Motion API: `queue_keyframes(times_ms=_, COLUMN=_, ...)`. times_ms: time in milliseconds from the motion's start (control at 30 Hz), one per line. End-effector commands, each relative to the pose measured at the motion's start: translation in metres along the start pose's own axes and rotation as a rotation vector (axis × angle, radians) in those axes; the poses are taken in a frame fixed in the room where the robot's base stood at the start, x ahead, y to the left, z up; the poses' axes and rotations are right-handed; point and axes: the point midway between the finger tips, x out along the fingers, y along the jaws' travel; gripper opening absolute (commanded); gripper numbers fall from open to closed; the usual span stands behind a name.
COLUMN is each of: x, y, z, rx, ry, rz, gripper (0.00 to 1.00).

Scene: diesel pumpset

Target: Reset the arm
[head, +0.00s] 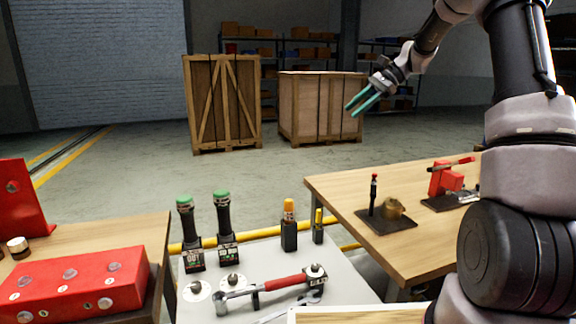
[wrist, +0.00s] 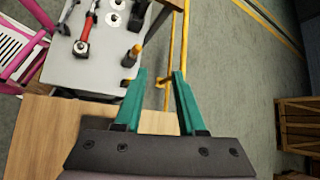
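My gripper (head: 357,104) is in the upper right of the head view, raised in the air in front of a wooden crate and well above the tables. Its two teal fingers are apart with nothing between them. In the wrist view my gripper (wrist: 160,76) also shows open and empty, with floor and a yellow rail behind the gap. My arm reaches up along the right side of the head view and bends over to the left.
A grey table (head: 347,283) holds a red-handled tool (head: 285,282), two green-topped black tools and orange-topped items. A wooden table (head: 330,185) stands right, with red fixtures. A red block (head: 75,285) lies left. Two crates (head: 222,105) stand behind on open floor.

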Motion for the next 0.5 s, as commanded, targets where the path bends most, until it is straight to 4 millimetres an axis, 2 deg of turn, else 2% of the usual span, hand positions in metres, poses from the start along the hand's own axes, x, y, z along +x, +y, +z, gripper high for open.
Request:
queue_keyframes(times_ms=33, x=-0.007, y=0.01, z=0.022, rx=-0.051, ry=0.053, rz=0.013, gripper=0.39)
queue_keyframes(times_ms=200, x=-0.025, y=0.051, z=0.075, rx=-0.212, ry=0.224, rz=0.055, gripper=0.39)
queue_keyframes(times_ms=367, x=-0.04, y=0.098, z=0.117, rx=-0.363, ry=0.377, rz=0.085, gripper=0.39)
queue_keyframes(times_ms=500, x=-0.052, y=0.143, z=0.145, rx=-0.496, ry=0.506, rz=0.103, gripper=0.39)
